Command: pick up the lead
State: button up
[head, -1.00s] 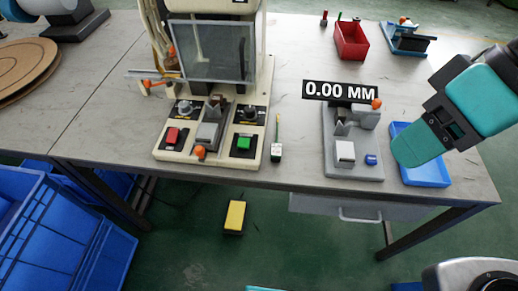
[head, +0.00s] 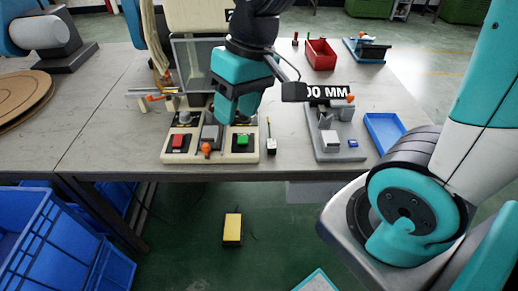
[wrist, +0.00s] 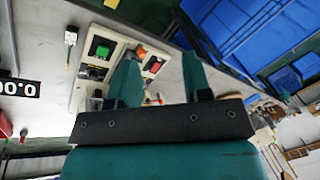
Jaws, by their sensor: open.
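The lead (head: 271,145), a small pale plug-like piece with a thin upright cable end, lies on the table just right of the cream press. It also shows in the wrist view (wrist: 70,39), at the upper left. My gripper (head: 232,112) is above the front of the press, left of the lead and apart from it. In the wrist view the two teal fingers (wrist: 160,62) stand apart with nothing between them. My gripper hides part of the press behind it.
The cream press (head: 212,157) has a red button and a green button. Right of the lead stand a grey gauge fixture (head: 326,148) with a display and a blue tray (head: 384,130). A red bin (head: 320,55) is at the back. Bare table separates the lead and fixture.

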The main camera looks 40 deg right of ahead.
jog(key=w+d+f+m+h, duration=0.1)
jog(key=w+d+f+m, duration=0.45)
jog(key=w+d, duration=0.25)
jog(key=m+h, duration=0.2)
jog(key=m, duration=0.1)
send_over(272, 145)
jog(key=shift+g, duration=0.3)
jog(key=f, duration=1.8)
jog(key=shift+a+f, duration=0.2)
jog(key=shift+f, duration=0.1)
jog(key=shift+d+f+p, duration=0.2)
jog(key=shift+f+p, duration=0.4)
jog(key=shift+f, duration=2.3)
jog(key=c, duration=0.7)
